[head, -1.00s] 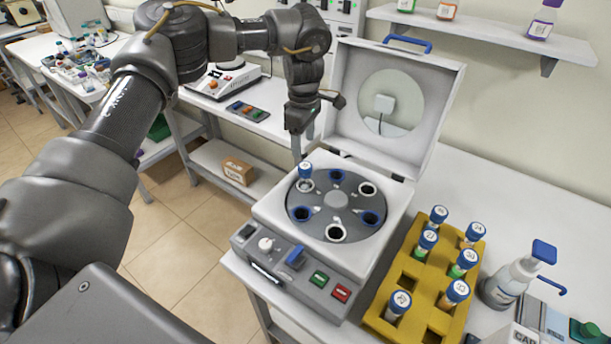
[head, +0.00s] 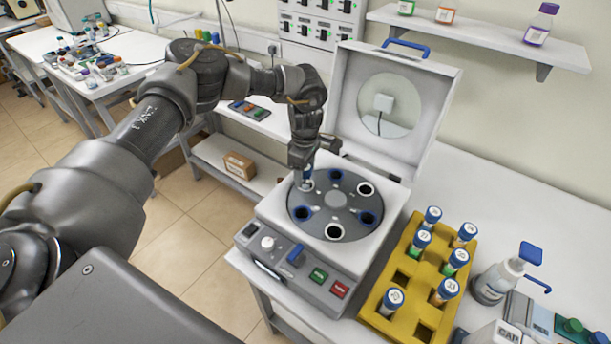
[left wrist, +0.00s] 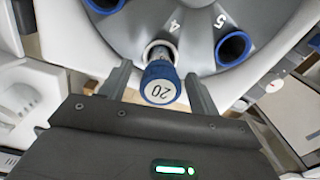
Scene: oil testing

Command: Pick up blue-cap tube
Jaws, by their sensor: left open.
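A blue-cap tube (head: 307,173) stands in a rotor hole at the left of the open centrifuge (head: 336,203). In the left wrist view its blue cap (left wrist: 160,82), marked 20, sits in front of the hole numbered 4. My left gripper (head: 305,172) is at this tube, with its fingers on either side of the cap. In the left wrist view the left gripper (left wrist: 158,88) is open, with gaps between the fingers and the cap. Several more blue-cap tubes stand in a yellow rack (head: 372,318) at the right. My right gripper is not in view.
The raised centrifuge lid (head: 440,92) stands behind the rotor. The other rotor holes show no tubes. A wall shelf (head: 480,35) with bottles is at the upper right.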

